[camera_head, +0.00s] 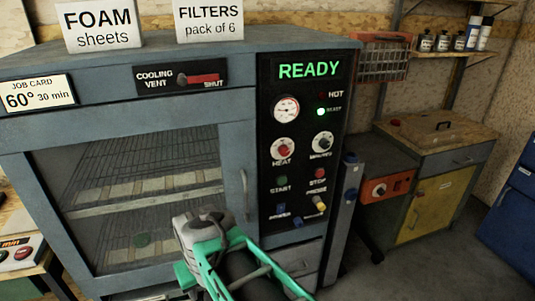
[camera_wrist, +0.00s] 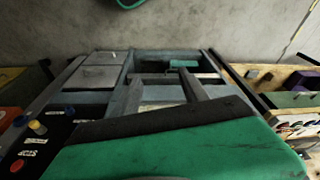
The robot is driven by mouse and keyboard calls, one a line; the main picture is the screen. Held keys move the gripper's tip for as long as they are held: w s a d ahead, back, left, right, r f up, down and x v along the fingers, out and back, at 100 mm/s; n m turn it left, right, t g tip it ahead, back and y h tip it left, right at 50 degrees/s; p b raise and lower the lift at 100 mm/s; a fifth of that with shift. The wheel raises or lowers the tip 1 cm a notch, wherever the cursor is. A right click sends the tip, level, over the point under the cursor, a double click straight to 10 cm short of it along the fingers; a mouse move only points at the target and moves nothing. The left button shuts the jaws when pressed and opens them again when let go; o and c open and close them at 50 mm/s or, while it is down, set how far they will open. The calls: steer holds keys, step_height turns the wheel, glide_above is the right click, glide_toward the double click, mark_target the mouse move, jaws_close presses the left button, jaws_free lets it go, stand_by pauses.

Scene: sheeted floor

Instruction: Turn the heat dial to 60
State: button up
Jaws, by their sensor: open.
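The heat dial (camera_head: 283,147) is a round white-rimmed knob with a red centre on the oven's black control panel (camera_head: 268,185). Its scale marks are too small to read. The job card (camera_head: 38,94) reads 60° and 30 min. The display (camera_head: 309,69) reads READY in green. My gripper shows in the wrist view (camera_wrist: 159,82) with two grey fingers apart and nothing between them. In the head view my green and grey arm end is in front of the oven door, below and left of the dial, apart from it. The dial is not clear in the wrist view.
The minutes dial (camera_head: 322,143) is right of the heat dial, with a gauge (camera_head: 286,109) above. Start (camera_head: 281,182) and stop (camera_head: 317,187) buttons and coloured knobs are below. The door handle (camera_head: 244,193) stands left of the panel. A cabinet (camera_head: 435,185) is at the right.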

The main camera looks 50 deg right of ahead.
steer(key=s+d+f+m+g+y, duration=0.1)
steer(key=s+d+f+m, duration=0.35)
steer(key=d, duration=0.25)
steer(key=s+d+f+m, duration=0.3)
steer(key=s+d, duration=0.3)
steer(key=d, duration=0.1)
steer(key=m+t+h, duration=0.5)
steer(key=t+h, duration=0.4)
steer(key=t, duration=0.5)
glide_toward(285, 153)
steer(key=p+x, duration=0.2)
steer(key=x, duration=0.5)
steer(key=shift+w+r, duration=0.1)
steer(key=shift+w, duration=0.1)
steer(key=shift+w+d, duration=0.35)
steer(key=shift+w, duration=0.05)
steer(key=shift+c, duration=0.5)
